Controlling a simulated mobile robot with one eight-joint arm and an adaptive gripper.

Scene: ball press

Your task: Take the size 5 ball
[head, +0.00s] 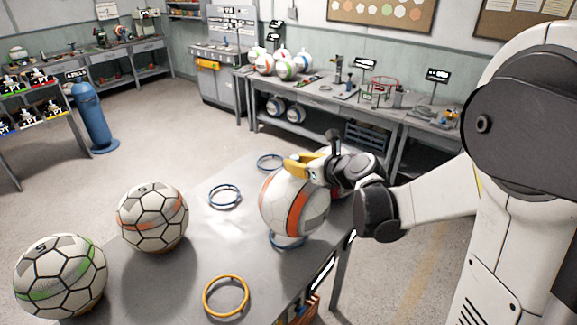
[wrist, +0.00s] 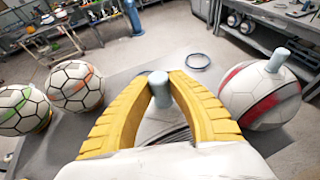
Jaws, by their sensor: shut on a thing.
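Two white balls with black-outlined panels and a "5" on top sit at the left of the near table: one with a green band (head: 58,278) and one with an orange band (head: 152,222). They also show at the left in the wrist view (wrist: 75,86). A smooth white ball with an orange stripe (head: 292,208) is right of them, over a blue ring (head: 287,242). My gripper (head: 303,165) has its yellow fingers shut on a grey peg (wrist: 159,90) at this ball's top. I cannot tell whether the ball touches the ring.
A white ball with a red stripe and a grey peg (wrist: 260,96) stands close beside, mostly hidden behind my gripper in the head view. Empty rings, blue (head: 225,197) and yellow (head: 226,296), lie on the grey table (head: 180,280). A back workbench (head: 340,100) holds more balls and tools.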

